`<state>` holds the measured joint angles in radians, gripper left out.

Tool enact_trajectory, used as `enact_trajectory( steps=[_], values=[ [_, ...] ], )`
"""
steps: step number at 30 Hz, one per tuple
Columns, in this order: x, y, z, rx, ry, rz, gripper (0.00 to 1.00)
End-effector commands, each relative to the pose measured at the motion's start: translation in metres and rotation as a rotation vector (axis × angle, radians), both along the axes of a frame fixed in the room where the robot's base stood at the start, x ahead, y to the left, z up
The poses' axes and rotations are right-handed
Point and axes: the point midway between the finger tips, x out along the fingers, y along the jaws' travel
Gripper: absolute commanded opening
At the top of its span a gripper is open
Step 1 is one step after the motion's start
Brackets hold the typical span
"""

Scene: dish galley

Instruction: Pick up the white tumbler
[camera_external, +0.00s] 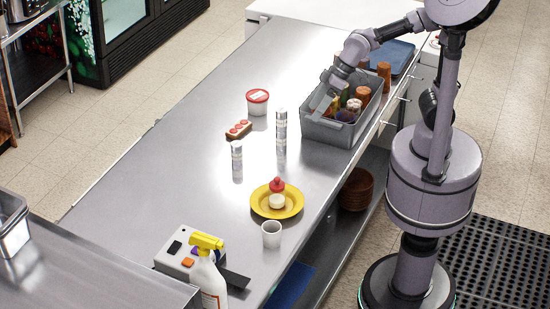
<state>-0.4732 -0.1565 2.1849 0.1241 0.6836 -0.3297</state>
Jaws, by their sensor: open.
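The white tumbler (271,235) stands upright on the steel counter near its front edge. It is just below the yellow plate (293,207) in the picture. The plate holds a small white item and a red-topped item. My gripper (321,108) is open at the grey bin, far up the counter from the tumbler. Its fingertips are small here, and I cannot tell whether they are inside the bin or just above its left side.
The grey bin (325,133) holds several bottles and jars. Two shakers (281,128) (237,158), a red-lidded tub (257,103) and a dessert bar (239,130) stand on the counter. A yellow-topped spray bottle (207,278) is near the tumbler. The counter's left side is clear.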

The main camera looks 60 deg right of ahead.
Motion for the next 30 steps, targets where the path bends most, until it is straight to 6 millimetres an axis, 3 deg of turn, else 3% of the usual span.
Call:
enact_trajectory(
  steps=[1,3,6,8,12,21,26,30],
  values=[
    [0.006,0.061,-0.017,-0.030,-0.018,0.166,0.78],
    [0.005,0.138,-0.043,-0.061,-0.071,0.371,0.78],
    [-0.014,0.218,-0.079,-0.090,-0.131,0.579,0.78],
    [-0.025,0.245,-0.094,-0.099,-0.155,0.649,0.78],
    [-0.031,0.271,-0.119,-0.107,-0.173,0.704,0.78],
    [-0.013,0.312,-0.193,-0.107,-0.171,0.700,0.78],
    [-0.008,0.323,-0.209,-0.105,-0.172,0.698,0.78],
    [-0.004,0.332,-0.236,-0.106,-0.170,0.699,0.78]
  ],
)
